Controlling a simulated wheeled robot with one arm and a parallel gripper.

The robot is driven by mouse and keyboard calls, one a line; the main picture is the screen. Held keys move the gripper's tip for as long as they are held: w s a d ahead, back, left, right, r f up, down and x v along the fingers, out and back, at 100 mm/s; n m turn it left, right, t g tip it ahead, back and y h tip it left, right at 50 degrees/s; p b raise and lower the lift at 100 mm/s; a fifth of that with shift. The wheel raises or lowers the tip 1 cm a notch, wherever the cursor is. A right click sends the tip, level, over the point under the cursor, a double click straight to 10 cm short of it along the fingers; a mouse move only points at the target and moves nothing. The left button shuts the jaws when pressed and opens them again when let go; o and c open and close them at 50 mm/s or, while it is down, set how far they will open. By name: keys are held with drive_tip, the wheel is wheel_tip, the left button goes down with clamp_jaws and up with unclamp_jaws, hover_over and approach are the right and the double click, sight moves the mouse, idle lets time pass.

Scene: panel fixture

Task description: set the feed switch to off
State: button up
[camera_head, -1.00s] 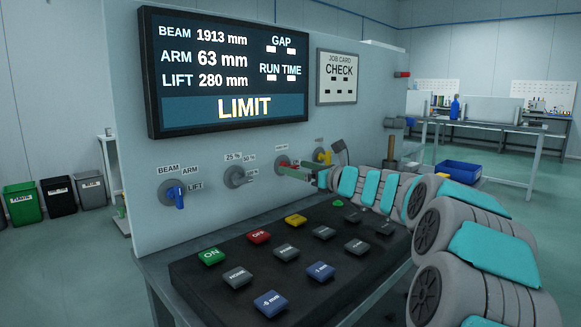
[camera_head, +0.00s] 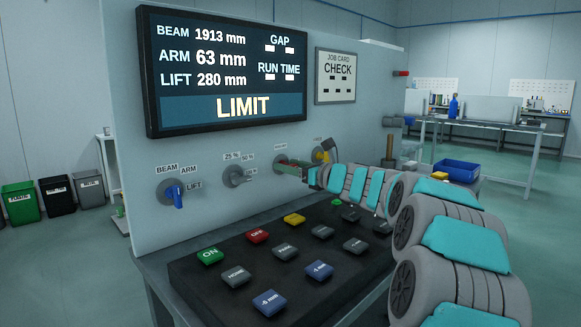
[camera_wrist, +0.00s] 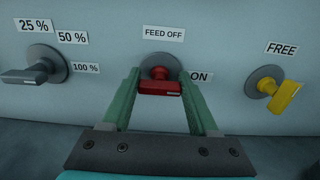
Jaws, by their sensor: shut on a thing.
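The feed switch (camera_wrist: 159,87) is a red handle on a round grey base, in the middle of the wrist view. The label FEED OFF is above it and ON is to its right. Its handle lies nearly level across the base, with a pale mark at its right end, on the ON side. My gripper (camera_wrist: 160,80) has its two green fingers shut on the red handle, one on each side. In the head view my gripper (camera_head: 292,166) is at the panel and mostly hides the switch.
A grey percent switch (camera_wrist: 42,68) sits left of the feed switch, and a yellow switch (camera_wrist: 282,92) labelled FREE sits close on the right. A button console (camera_head: 330,284) lies below. The display (camera_head: 228,72) reads LIMIT.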

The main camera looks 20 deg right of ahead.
drive_tip(key=c, duration=0.5)
drive_tip(key=shift+c, duration=0.2)
